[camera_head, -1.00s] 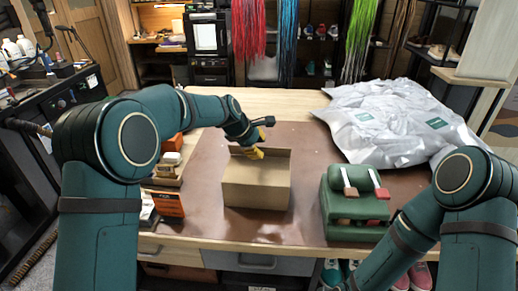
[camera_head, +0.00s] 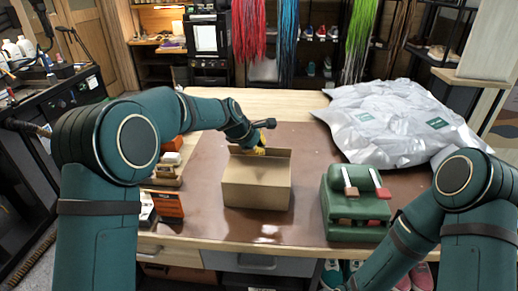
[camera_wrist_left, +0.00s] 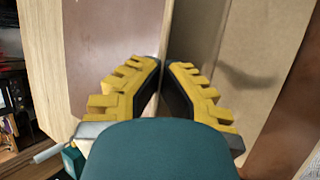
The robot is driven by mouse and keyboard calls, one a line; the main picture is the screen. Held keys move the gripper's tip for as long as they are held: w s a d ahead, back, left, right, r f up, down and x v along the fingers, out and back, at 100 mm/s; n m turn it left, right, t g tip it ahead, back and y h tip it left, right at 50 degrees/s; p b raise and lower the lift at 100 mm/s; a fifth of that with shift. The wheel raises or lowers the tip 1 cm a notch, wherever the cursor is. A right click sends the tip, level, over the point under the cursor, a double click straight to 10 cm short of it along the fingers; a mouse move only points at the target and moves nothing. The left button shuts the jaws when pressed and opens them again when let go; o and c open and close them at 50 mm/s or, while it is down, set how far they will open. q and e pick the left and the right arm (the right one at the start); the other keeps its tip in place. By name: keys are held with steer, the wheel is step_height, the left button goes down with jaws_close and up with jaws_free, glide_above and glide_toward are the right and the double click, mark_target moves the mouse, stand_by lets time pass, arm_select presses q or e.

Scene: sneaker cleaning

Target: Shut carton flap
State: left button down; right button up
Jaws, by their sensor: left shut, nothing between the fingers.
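The open brown carton (camera_head: 256,190) stands on the brown mat in the middle of the table. Its back flap (camera_head: 279,161) stands up at the far side. My left gripper (camera_head: 257,151) is shut and empty at the far edge of the carton, its yellow fingers partly hidden by the flap. In the left wrist view my left gripper (camera_wrist_left: 162,62) has its fingertips together, close to the flap's edge (camera_wrist_left: 178,30). Whether they touch it I cannot tell. My right gripper is out of view.
A green case (camera_head: 355,205) with brushes stands right of the carton. A silvery plastic bag (camera_head: 400,120) covers the table's back right. An orange box (camera_head: 168,204) and other small items sit at the left. The mat (camera_head: 210,165) is clear around the carton.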

mark_target(259, 167)
arm_select(q)
steer(key=shift+s+f+m+t+b, duration=0.2)
steer(key=shift+s+f+t+b, duration=0.4)
steer(key=shift+b, duration=1)
steer(key=shift+s+f+m+t+b, duration=0.2)
steer(key=shift+f+t+b, duration=0.2)
steer(key=shift+t+b, duration=0.85)
steer(key=shift+s+b, duration=0.15)
steer(key=shift+b, duration=0.25)
steer(key=shift+s+f+t+h, duration=0.25)
steer(key=shift+t+h, duration=0.15)
steer(key=shift+t, duration=0.15)
steer(key=shift+r+m, duration=0.1)
steer(key=shift+m, duration=0.2)
steer(key=c, duration=1.2)
jaws_free()
steer(key=shift+w+d, duration=0.15)
